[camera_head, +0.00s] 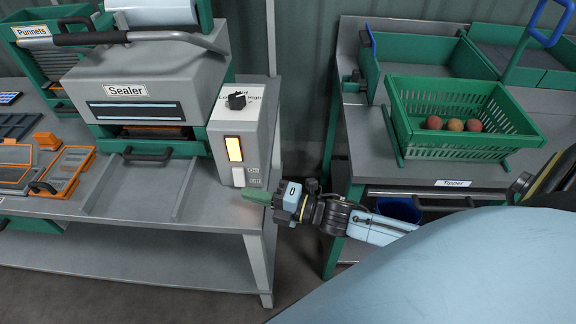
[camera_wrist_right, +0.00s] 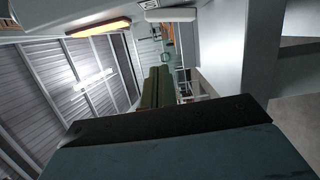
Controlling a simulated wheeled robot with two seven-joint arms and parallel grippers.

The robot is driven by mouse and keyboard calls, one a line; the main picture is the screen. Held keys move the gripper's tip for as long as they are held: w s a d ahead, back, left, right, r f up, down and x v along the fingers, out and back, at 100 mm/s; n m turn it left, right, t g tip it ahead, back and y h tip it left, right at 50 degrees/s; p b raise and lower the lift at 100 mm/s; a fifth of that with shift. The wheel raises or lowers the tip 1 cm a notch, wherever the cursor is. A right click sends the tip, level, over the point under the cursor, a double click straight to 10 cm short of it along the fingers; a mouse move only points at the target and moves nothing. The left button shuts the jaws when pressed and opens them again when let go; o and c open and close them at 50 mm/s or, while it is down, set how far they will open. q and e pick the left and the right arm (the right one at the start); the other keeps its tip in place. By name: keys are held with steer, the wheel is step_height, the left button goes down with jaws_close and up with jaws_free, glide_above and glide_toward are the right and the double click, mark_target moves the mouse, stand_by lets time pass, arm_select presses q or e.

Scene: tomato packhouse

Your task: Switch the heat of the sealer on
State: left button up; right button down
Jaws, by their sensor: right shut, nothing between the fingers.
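The sealer (camera_head: 150,75) stands on the left bench, with a grey control box (camera_head: 262,135) at its right end. The box has a black knob (camera_head: 237,101) on top, a glowing amber lamp (camera_head: 234,149) on its front and a white switch (camera_head: 239,177) below the lamp. In the wrist view the lamp (camera_wrist_right: 98,27) and the white switch (camera_wrist_right: 172,14) show at the top. My right gripper (camera_head: 254,196) is shut and empty, its green fingertips just below and right of the switch; contact cannot be told. Its fingers (camera_wrist_right: 157,88) point toward the box. My left gripper is out of view.
The sealer's long handle (camera_head: 140,37) reaches across its top. Orange frames (camera_head: 70,168) lie on the bench at left. On the right table, a green crate (camera_head: 462,150) holds tomatoes above a Tipper label (camera_head: 452,183). A gap separates bench and table.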

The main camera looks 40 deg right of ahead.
steer(key=v, duration=0.8)
steer(key=shift+w+d+r, duration=0.1)
steer(key=shift+r, duration=0.05)
